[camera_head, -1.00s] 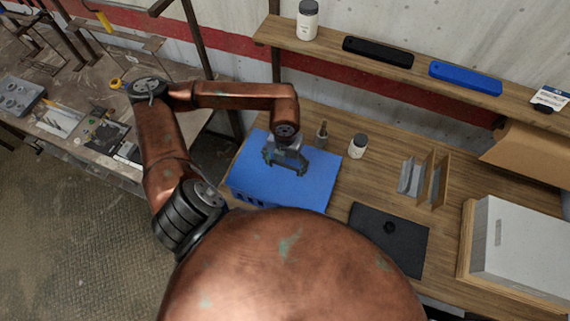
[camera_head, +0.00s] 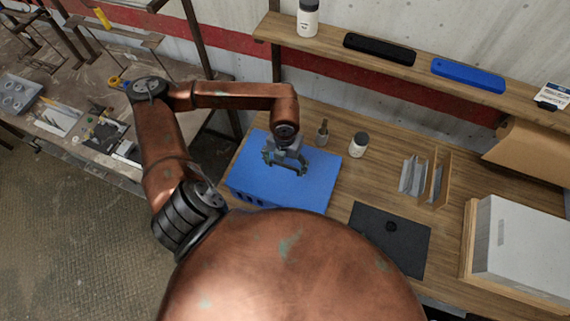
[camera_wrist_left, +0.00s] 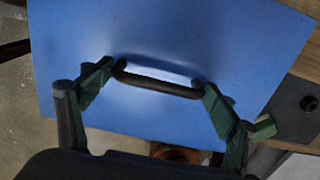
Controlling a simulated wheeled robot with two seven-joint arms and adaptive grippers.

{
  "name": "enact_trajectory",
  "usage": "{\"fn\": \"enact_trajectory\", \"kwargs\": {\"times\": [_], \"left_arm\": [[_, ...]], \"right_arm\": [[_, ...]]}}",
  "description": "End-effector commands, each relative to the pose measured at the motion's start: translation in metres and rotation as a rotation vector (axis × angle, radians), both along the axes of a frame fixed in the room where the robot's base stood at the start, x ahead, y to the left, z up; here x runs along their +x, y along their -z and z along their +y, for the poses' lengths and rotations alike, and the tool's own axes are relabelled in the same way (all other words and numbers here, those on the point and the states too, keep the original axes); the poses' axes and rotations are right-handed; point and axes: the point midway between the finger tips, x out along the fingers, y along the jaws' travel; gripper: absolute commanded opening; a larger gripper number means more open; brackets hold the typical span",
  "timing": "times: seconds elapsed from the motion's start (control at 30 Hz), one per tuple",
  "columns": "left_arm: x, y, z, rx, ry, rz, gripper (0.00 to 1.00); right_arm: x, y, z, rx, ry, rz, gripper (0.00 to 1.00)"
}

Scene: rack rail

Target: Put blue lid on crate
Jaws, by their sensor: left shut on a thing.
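The blue lid (camera_head: 309,183) lies flat over the blue crate (camera_head: 249,196), whose slotted front side shows below the lid's left front edge. I cannot tell whether a thin gap is left between lid and crate. My left gripper (camera_head: 285,166) is above the lid's middle, shut on its handle. In the left wrist view the lid (camera_wrist_left: 190,35) fills most of the picture. Its dark handle (camera_wrist_left: 157,84) lies between the fingertips of my left gripper (camera_wrist_left: 160,80). My own body hides the crate's near corner. My right gripper is not in view.
A dark panel with a round knob (camera_head: 372,255) lies right of the crate. A white jar (camera_head: 358,145) and a small bottle (camera_head: 322,134) stand behind. A file rack (camera_head: 438,178) and a white box (camera_head: 520,240) are further right. A shelf (camera_head: 410,75) runs above.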

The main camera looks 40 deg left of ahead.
Motion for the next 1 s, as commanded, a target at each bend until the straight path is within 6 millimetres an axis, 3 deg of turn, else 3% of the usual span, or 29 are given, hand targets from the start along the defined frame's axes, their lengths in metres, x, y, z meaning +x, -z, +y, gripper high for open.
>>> {"fn": "enact_trajectory", "kwargs": {"times": [0.23,0.27,0.5,0.83,1.0], "left_arm": [[0.000,0.000,0.000,0.000,0.000,-0.001,0.50],[0.000,0.000,0.000,0.000,0.000,-0.001,0.82],[0.000,0.000,0.000,0.000,0.000,-0.001,0.99],[0.000,-0.001,0.000,0.000,0.000,0.000,1.00],[0.001,-0.017,0.000,0.001,0.000,-0.004,1.00]], "right_arm": [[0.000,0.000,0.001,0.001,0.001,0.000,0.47],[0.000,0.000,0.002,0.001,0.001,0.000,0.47],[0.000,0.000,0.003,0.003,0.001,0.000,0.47],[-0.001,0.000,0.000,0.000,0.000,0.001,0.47],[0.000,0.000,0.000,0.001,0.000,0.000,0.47]]}}
